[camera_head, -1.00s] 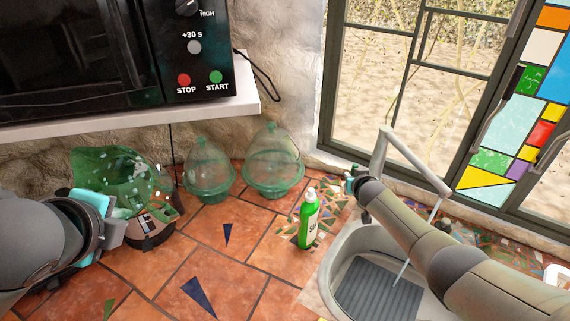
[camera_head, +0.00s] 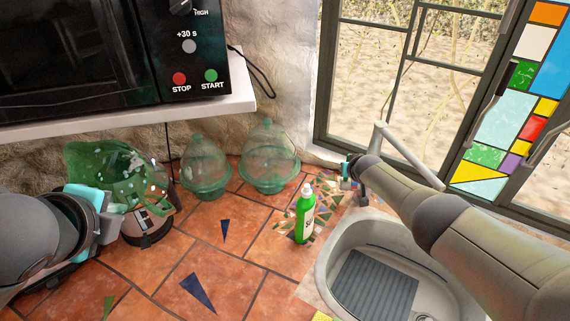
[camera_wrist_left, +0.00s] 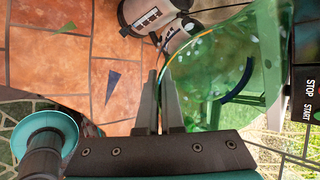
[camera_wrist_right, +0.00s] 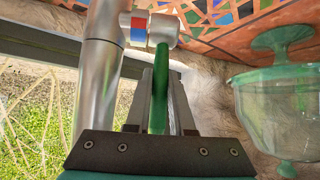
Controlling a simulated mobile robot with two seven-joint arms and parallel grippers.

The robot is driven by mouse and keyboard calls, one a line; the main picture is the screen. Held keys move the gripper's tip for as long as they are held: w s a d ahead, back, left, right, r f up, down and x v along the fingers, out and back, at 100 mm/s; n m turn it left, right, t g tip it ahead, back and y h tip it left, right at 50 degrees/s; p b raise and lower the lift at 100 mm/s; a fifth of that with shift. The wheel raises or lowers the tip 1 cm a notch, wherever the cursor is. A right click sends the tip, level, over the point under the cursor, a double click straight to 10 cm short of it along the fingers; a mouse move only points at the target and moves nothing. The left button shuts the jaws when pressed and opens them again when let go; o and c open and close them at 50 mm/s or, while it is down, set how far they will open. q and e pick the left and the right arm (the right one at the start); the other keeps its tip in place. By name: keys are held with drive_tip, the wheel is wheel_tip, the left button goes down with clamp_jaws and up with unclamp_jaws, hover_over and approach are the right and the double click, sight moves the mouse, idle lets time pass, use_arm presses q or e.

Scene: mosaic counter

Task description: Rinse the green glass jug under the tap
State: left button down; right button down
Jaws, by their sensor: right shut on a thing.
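The grey tap (camera_head: 405,155) stands behind the sink. My right gripper (camera_wrist_right: 160,95) is shut on the tap's green lever (camera_wrist_right: 158,88). No water stream shows now.
The white sink (camera_head: 335,262) with a ribbed grey mat is empty. A green soap bottle (camera_head: 305,218) stands left of it. Two lidded green glass jars (camera_head: 207,165) (camera_head: 270,160) stand behind. The appliance (camera_head: 148,227) is beside my left gripper. The tiled counter's middle is clear.

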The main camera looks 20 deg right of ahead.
drive_tip(key=c, duration=0.8)
unclamp_jaws()
use_arm(q)
drive_tip(key=shift+r, duration=0.2)
wheel_tip(320, 180, up, 4)
drive_tip(key=p, duration=0.4)
drive_tip(key=shift+r, duration=0.1)
drive_tip(key=shift+r+p, duration=0.2)
drive_tip(key=shift+p, duration=0.25)
drive_tip(key=shift+r+p, duration=0.75)
drive_tip(key=shift+f, duration=0.15)
use_arm(e)
drive_tip(key=shift+v, duration=5.95)
